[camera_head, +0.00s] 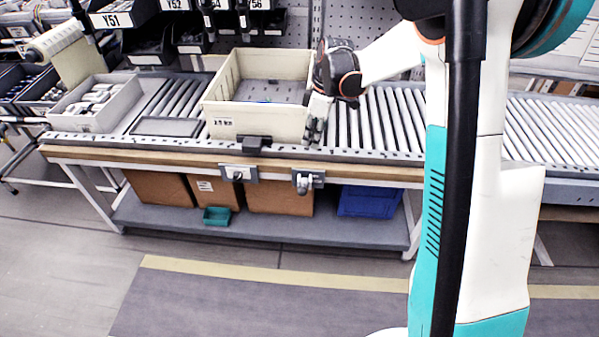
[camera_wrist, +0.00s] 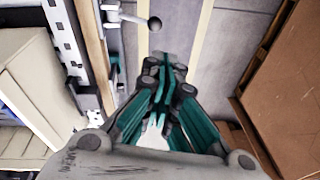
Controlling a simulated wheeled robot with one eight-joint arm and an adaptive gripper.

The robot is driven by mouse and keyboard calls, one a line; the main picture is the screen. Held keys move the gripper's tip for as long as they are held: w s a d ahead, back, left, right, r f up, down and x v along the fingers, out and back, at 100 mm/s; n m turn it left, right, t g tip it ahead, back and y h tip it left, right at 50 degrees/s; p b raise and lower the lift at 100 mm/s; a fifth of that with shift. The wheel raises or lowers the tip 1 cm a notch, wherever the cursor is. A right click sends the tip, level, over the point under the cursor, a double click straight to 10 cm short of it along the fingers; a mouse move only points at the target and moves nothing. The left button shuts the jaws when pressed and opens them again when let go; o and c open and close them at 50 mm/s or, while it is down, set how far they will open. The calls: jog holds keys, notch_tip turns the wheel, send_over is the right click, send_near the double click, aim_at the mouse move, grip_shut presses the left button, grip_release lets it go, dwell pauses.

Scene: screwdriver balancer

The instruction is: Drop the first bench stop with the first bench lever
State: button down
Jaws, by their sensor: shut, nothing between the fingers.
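Two lever fittings sit on the front edge of the roller bench (camera_head: 385,175). I cannot tell which is the first. A dark block (camera_head: 254,144), perhaps the bench stop, is at the front rail before the crate. My gripper (camera_head: 314,130) points down beside the crate's right end. Its fingers (camera_wrist: 165,75) are shut and empty, apart from the knob.
A beige crate (camera_head: 225,121) stands on the rollers, left of my gripper. A grey bin of white parts (camera_head: 92,102) is farther left. Cardboard boxes (camera_head: 280,199) and a blue bin (camera_head: 368,202) sit on the lower shelf. Floor before the bench is clear.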

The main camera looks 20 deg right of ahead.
jog(key=shift+n+g+y, duration=0.3)
jog(key=shift+n+g, duration=0.2)
jog(key=shift+n, duration=0.4)
jog(key=f, duration=0.1)
jog(key=w+f, duration=0.1)
jog(key=w+d+f+p, duration=0.1)
jog(key=f, duration=0.1)
jog(key=shift+w, duration=0.2)
jog(key=shift+a+f, duration=0.1)
jog(key=b+x, duration=0.4)
jog(key=x, duration=0.9)
jog(key=shift+s+f, duration=0.1)
jog(key=shift+f, duration=0.3)
jog(key=shift+b, duration=0.3)
